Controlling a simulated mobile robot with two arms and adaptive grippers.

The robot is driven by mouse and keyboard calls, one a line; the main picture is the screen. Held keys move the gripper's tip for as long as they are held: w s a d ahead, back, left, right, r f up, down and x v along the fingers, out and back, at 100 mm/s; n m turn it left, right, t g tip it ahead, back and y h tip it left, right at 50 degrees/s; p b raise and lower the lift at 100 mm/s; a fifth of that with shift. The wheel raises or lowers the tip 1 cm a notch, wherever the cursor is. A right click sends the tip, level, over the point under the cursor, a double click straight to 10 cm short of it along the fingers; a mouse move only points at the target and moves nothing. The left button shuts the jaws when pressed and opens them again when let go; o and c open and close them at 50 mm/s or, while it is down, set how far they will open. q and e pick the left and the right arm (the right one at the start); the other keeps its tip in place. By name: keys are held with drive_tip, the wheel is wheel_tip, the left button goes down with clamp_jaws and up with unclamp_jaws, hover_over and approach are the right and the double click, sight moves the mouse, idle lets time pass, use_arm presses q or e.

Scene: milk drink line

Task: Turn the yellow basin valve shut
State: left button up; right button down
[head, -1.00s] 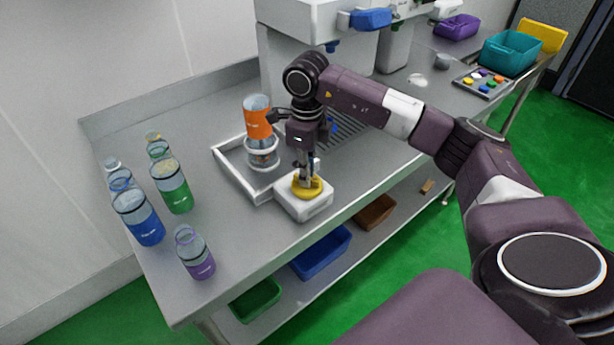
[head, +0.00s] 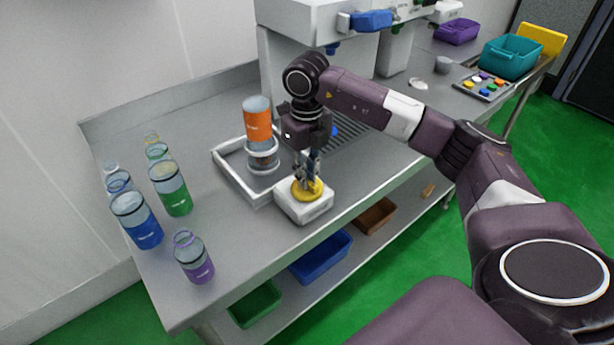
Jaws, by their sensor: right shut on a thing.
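The yellow basin valve (head: 315,190) is a round knob on top of a white block (head: 305,210) at the front edge of the steel table. The block adjoins a white-rimmed basin (head: 232,172). My right gripper (head: 307,183) points down from above and is shut on the valve's handle. Its fingers hide part of the knob, so the handle's exact angle is hard to read. An orange-banded bottle (head: 258,125) stands upright in a clear ring holder at the basin. My left gripper is not in view.
Blue (head: 138,222), green (head: 172,190) and purple (head: 193,258) bottles stand on the left of the table. A white machine (head: 300,22) rises behind my arm. Blue (head: 322,258), green (head: 256,305) and brown (head: 375,215) bins sit on the lower shelf.

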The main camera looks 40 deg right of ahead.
idle(0.3)
drive_tip(key=c, duration=2)
unclamp_jaws()
wheel_tip(320, 180, up, 12)
